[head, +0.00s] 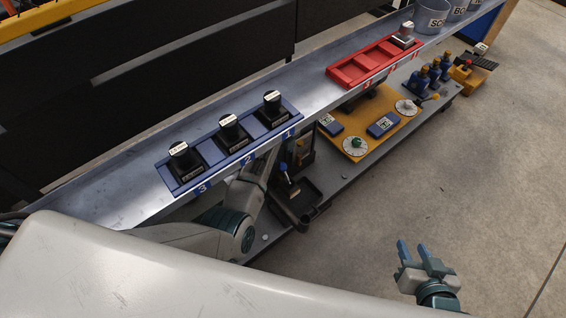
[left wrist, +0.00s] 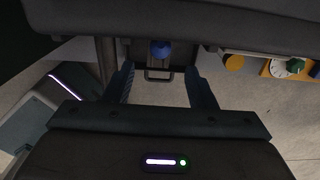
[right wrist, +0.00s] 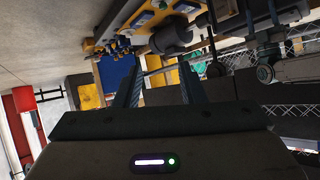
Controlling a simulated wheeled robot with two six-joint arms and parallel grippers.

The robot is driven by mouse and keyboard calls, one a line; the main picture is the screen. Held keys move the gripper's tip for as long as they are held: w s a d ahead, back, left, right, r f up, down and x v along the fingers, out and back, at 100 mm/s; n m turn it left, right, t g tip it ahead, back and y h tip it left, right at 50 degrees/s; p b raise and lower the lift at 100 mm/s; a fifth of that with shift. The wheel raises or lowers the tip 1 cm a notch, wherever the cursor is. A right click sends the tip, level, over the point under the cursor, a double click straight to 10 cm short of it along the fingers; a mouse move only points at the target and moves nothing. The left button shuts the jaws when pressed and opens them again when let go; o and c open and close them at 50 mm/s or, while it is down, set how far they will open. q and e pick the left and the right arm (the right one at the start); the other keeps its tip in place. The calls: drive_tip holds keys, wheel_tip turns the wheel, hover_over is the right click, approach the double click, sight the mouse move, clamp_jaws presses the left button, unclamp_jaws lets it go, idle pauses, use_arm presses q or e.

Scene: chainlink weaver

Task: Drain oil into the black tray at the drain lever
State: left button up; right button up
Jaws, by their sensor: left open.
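The drain lever (head: 288,180) with a blue knob stands on the lower shelf below the counter's front edge. The black tray (head: 308,207) lies just in front of it. In the left wrist view the blue knob (left wrist: 161,49) sits beyond and between the spread fingers of my left gripper (left wrist: 159,72), with a gap on both sides. That gripper is open and empty; in the head view the counter and my arm hide most of it. My right gripper (head: 417,248) is open and empty over the bare floor at the right. I cannot make out any oil.
The counter (head: 320,115) overhangs the lever. On it are a blue rack (head: 208,152) with black blocks and a red tray (head: 345,76). A yellow board (head: 375,135) with dials lies right of the lever. The floor (head: 460,180) at right is clear.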

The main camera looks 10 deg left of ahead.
sight(282, 164)
use_arm(q)
wheel_tip(282, 164, down, 4)
drive_tip(key=shift+f+b, duration=0.25)
drive_tip(key=shift+b, duration=0.3)
wheel_tip(282, 164, down, 4)
drive_tip(key=shift+f+b, duration=0.1)
drive_tip(key=shift+b, duration=0.65)
drive_tip(key=shift+f, duration=0.1)
use_arm(e)
drive_tip(key=w+r+t, duration=0.3)
drive_tip(key=r+t, duration=0.2)
drive_tip(key=r, duration=0.2)
drive_tip(key=w+d+r+t, duration=0.1)
drive_tip(key=w+r+t, duration=0.3)
drive_tip(key=r, duration=0.4)
drive_tip(key=shift+d+n+t, duration=0.25)
drive_tip(key=shift+n+t, duration=0.05)
drive_tip(key=shift+t, duration=0.2)
use_arm(q)
clamp_jaws()
